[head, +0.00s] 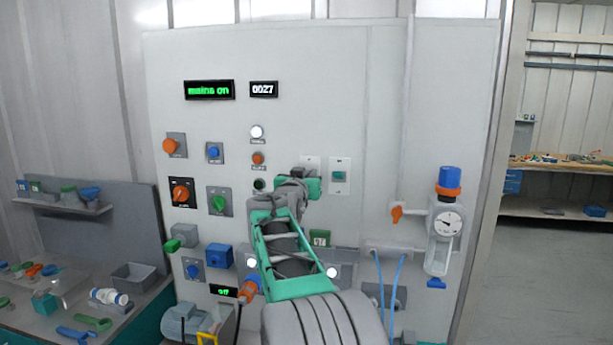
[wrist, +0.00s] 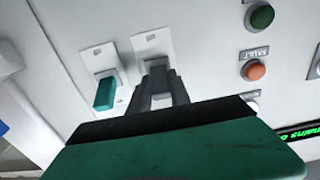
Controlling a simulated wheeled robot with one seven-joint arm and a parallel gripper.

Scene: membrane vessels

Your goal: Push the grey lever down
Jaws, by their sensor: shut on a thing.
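The grey lever (wrist: 155,63) stands out from a white plate (wrist: 154,44) on the panel, in the wrist view. My gripper (wrist: 160,85) is at the lever, with its grey fingers shut on it. The fingers cover much of the lever, so its exact tilt is hard to tell. In the head view my gripper (head: 293,187) is at the panel front, and my arm hides the lever there. Only the upper part of its white plate (head: 310,162) shows.
A teal lever (wrist: 105,93) on its own white plate is close beside; it also shows in the head view (head: 339,176). An orange button (wrist: 255,70) and a green button (wrist: 262,16) are to the other side.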

